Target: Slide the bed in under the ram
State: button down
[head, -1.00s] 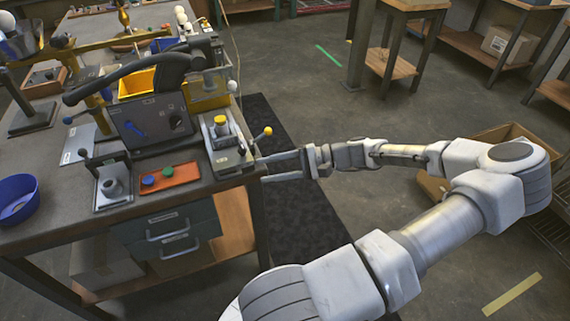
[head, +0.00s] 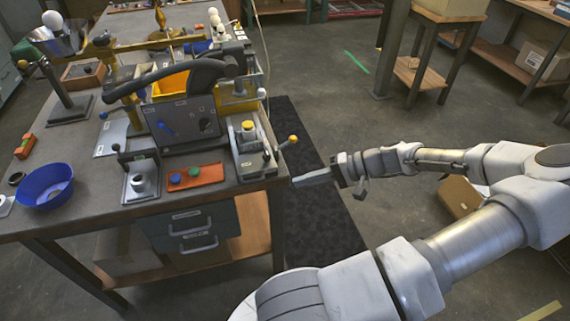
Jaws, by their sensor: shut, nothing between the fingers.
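A long grey fixture with a yellow-topped round piece (head: 248,126) lies at the bench's right edge; it looks like the bed, but I cannot be sure. A lever with an orange ball knob (head: 293,139) sticks out from its right side. Behind it stands a yellow-framed housing (head: 238,100), where the ram may be; I cannot make out the ram itself. My gripper (head: 297,182) is shut and empty, pointing left, just off the bench's front right corner below the lever. Whether its tips touch the bench edge is unclear.
A dark grey panel box with a thick black arm (head: 195,78) stands left of the fixture. An orange tray (head: 197,177) with blue and green buttons lies in front. A blue bowl (head: 46,186) sits at the left.

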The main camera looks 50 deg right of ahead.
notch_tip(320, 180, up, 7)
jog(key=a+n+g+h+p, duration=0.25)
jog(key=n+h+p, duration=0.55)
jog(key=n, duration=1.4)
jog(key=w+d+f+y, duration=0.1)
jog(key=w+f, duration=0.7)
jog(key=shift+w+d+b, duration=0.2)
jog(key=shift+d+b, duration=0.05)
jog(key=shift+b, duration=0.05)
